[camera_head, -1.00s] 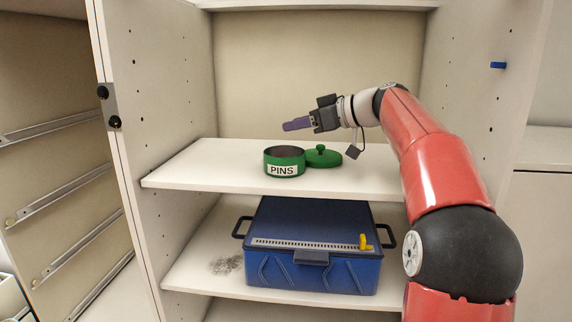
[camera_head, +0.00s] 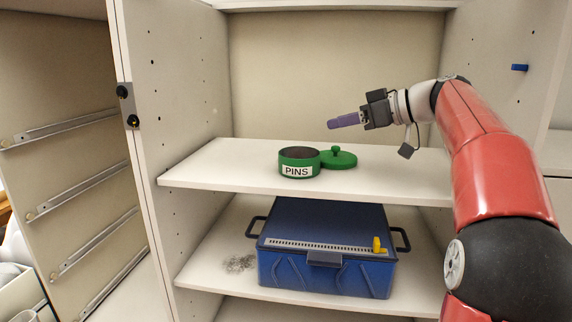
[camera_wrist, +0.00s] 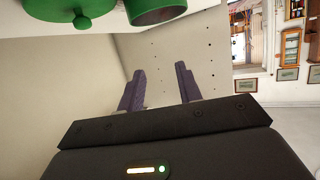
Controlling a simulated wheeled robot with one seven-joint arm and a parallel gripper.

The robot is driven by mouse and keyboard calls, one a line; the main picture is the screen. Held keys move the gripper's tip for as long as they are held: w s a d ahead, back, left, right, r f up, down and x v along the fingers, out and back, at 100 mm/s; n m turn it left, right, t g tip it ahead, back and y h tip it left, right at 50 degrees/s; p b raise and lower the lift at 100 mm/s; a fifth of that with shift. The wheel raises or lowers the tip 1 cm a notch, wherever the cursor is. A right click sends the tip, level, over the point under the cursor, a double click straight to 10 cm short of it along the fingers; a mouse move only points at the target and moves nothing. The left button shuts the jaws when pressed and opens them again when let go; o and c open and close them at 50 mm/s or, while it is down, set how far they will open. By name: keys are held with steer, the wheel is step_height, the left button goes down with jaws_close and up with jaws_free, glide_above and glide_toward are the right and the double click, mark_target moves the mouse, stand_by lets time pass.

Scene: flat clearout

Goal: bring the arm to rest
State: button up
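My gripper (camera_head: 345,121) is raised above the upper shelf, at the right, with its purple fingers pointing left. In the wrist view the two fingers (camera_wrist: 160,82) stand apart with nothing between them. My red arm comes in from the right side. Below the gripper, a green round tin labelled PINS (camera_head: 299,162) stands uncovered on the shelf. Its green lid (camera_head: 338,159) with a knob lies just right of it. Both show at the top of the wrist view, the tin (camera_wrist: 155,10) and the lid (camera_wrist: 68,12), clear of the fingers.
The upper shelf (camera_head: 215,170) is otherwise bare. The cabinet's left side panel (camera_head: 175,110) and right wall bound the space.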

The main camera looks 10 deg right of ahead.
steer(key=s+a+f+m+g+h+p, duration=0.4)
steer(key=s+a+f, duration=0.4)
steer(key=s, duration=0.4)
steer(key=s+f+m+h+p, duration=0.1)
steer(key=s+f+m+h, duration=0.1)
steer(key=s+f, duration=0.5)
steer(key=s+d+f+m+h+p, duration=0.1)
steer(key=s+f+m+h+p, duration=0.1)
steer(key=s+f, duration=0.5)
steer(key=s+m+h, duration=0.1)
steer(key=s+h, duration=0.1)
steer(key=s, duration=0.3)
steer(key=shift+s+m+h, duration=0.3)
steer(key=shift+h, duration=0.1)
steer(key=shift+d, duration=0.15)
